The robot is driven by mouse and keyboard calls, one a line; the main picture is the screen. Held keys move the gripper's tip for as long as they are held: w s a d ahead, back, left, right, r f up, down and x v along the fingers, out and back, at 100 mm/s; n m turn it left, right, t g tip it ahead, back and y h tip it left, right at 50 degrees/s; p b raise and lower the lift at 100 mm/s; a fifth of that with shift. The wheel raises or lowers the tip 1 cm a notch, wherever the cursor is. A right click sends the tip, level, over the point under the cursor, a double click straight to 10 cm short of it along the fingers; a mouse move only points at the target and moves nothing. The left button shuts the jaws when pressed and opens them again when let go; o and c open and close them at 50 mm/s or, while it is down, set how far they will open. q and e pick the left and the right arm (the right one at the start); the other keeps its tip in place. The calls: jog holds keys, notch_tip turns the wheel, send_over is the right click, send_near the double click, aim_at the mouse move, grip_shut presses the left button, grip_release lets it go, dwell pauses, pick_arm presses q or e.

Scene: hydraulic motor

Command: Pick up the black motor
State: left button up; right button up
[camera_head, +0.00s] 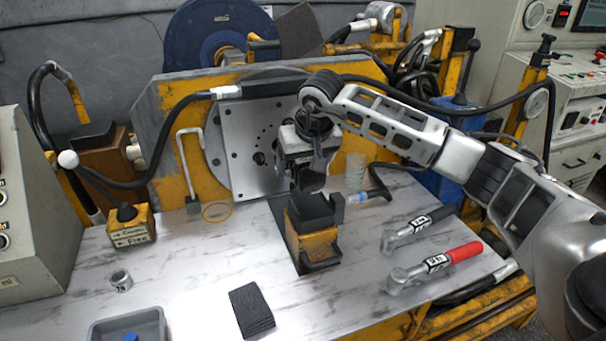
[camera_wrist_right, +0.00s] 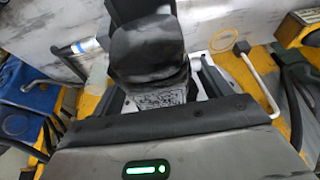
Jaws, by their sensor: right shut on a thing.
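The black motor (camera_head: 312,180) hangs under my right gripper (camera_head: 302,160), in front of the large grey plate. My right gripper is shut on it. In the right wrist view the motor (camera_wrist_right: 148,50) sits between the two fingers of the right gripper (camera_wrist_right: 162,88), its dark rounded end pointing away from the wrist. A black and yellow stand (camera_head: 316,242) is on the table just below the motor; I cannot tell whether they touch. My left gripper is not in view.
Two torque wrenches, one black-handled (camera_head: 418,228) and one red-handled (camera_head: 435,264), lie at the right of the table. A black pad (camera_head: 251,310), a small metal socket (camera_head: 121,281) and a grey bin (camera_head: 128,326) are at the front left.

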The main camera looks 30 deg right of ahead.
aim_at(303, 160)
jog(key=s+r, duration=0.1)
jog(key=r, duration=0.1)
jog(key=s+a+r, duration=0.1)
jog(key=r, duration=0.1)
jog(key=shift+s+a, duration=0.15)
jog(key=s+a+r+b, duration=0.1)
jog(key=s+a+r, duration=0.3)
jog(key=s, duration=0.4)
jog(key=shift+s+a+r, duration=0.25)
jog(key=shift+s+r, duration=0.05)
jog(key=shift+s, duration=0.05)
